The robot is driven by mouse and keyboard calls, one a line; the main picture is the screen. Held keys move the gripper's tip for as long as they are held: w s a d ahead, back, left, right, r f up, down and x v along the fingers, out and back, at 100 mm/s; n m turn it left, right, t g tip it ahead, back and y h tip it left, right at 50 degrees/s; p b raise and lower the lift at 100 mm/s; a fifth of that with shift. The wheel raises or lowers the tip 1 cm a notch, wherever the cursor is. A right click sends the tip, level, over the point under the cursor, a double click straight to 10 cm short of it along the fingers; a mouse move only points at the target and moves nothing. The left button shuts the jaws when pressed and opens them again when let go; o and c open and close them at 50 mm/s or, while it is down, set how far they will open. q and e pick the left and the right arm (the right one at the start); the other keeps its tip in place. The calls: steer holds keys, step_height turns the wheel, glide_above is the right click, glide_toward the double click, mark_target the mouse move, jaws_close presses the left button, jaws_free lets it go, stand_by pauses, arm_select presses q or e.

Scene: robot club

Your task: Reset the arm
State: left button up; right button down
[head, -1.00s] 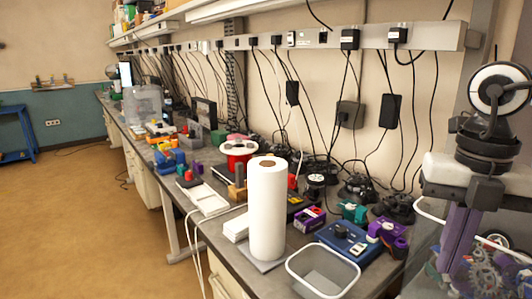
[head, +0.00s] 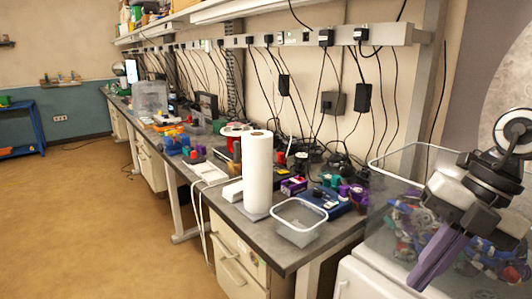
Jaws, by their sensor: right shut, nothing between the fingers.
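My right arm (head: 490,185) comes in from the right edge, in front of a clear bin. Its right gripper (head: 424,280) has purple fingers that point down and to the left. The fingers are together and hold nothing. The gripper appears in front of the bin; its exact distance from the bin is hard to tell. My left gripper is not in view.
The clear bin (head: 385,172) holds many coloured parts on a white cabinet (head: 365,285). The long workbench (head: 290,252) carries a white paper roll (head: 257,175), an empty clear tub (head: 298,235) and several devices. The brown floor (head: 95,235) at left is clear.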

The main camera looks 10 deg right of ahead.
steer(key=w+f+m+t+y+b, duration=0.1)
steer(key=w+f+m+t+b, duration=0.15)
steer(key=f+m+t, duration=0.85)
steer(key=w+f+m+t+y+b, duration=0.1)
steer(key=f+m+t+b, duration=0.4)
steer(key=f, duration=1.2)
steer(key=s+a+f+m+g+h, duration=0.2)
steer(key=s+a+f+m, duration=0.15)
steer(key=f, duration=0.35)
steer(key=s+a+f+m+g+h, duration=0.25)
steer(key=s+f+m, duration=0.2)
steer(key=f, duration=0.25)
steer(key=s+a+f+m+g+b, duration=0.1)
steer(key=s+a+f+m+g, duration=0.1)
steer(key=s+a+f, duration=0.4)
steer(key=a+f+g, duration=0.1)
steer(key=a, duration=0.1)
steer(key=shift+s+a+m+y, duration=0.15)
steer(key=shift+a+m+y, duration=0.2)
steer(key=shift+m, duration=0.05)
steer(key=c, duration=2.5)
jaws_free()
steer(key=shift+g, duration=0.25)
